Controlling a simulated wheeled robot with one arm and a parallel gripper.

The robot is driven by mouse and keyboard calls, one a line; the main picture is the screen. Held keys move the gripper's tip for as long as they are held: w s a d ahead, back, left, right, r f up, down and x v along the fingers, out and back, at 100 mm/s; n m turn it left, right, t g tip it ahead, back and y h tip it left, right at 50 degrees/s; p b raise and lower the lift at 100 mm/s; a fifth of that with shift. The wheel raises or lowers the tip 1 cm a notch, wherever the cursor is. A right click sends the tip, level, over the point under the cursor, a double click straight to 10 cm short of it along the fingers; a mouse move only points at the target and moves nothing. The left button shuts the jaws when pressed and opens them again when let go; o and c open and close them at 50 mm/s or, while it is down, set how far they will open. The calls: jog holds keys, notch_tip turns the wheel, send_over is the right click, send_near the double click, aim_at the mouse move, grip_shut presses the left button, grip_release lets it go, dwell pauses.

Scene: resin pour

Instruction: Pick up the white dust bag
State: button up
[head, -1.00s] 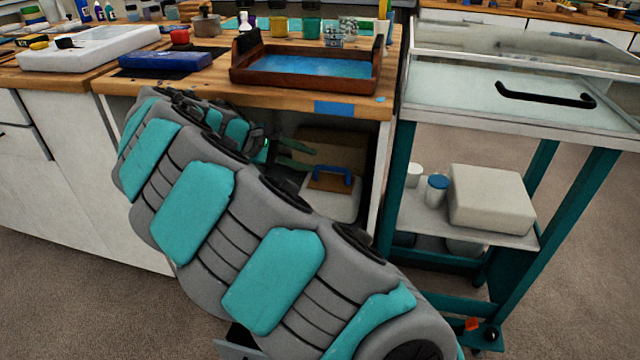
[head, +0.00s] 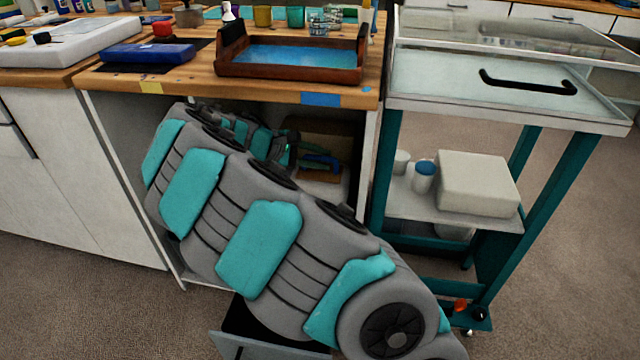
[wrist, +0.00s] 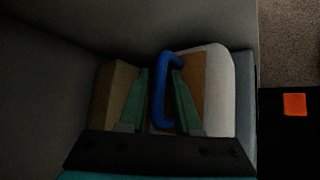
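The white dust bag (wrist: 222,90) lies in the open cabinet under the wooden bench, with a brown panel (wrist: 199,78) and a blue handle (wrist: 160,92) on it. In the head view the blue handle (head: 322,162) shows just past my arm, and the bag's white body is mostly hidden. My gripper (wrist: 160,75) has green fingers, one on each side of the blue handle. The fingers are apart, with a visible gap to the handle. In the head view my gripper (head: 303,158) is inside the cabinet and partly covered by my arm.
A brown box (wrist: 112,95) stands left of the bag in the wrist view. Cabinet walls (wrist: 45,100) close in around my gripper. A teal cart (head: 455,213) with a white block (head: 477,182) stands right of the cabinet. A wooden tray (head: 290,72) of blue resin sits on the bench above.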

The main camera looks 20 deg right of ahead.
grip_shut()
dwell(1.4)
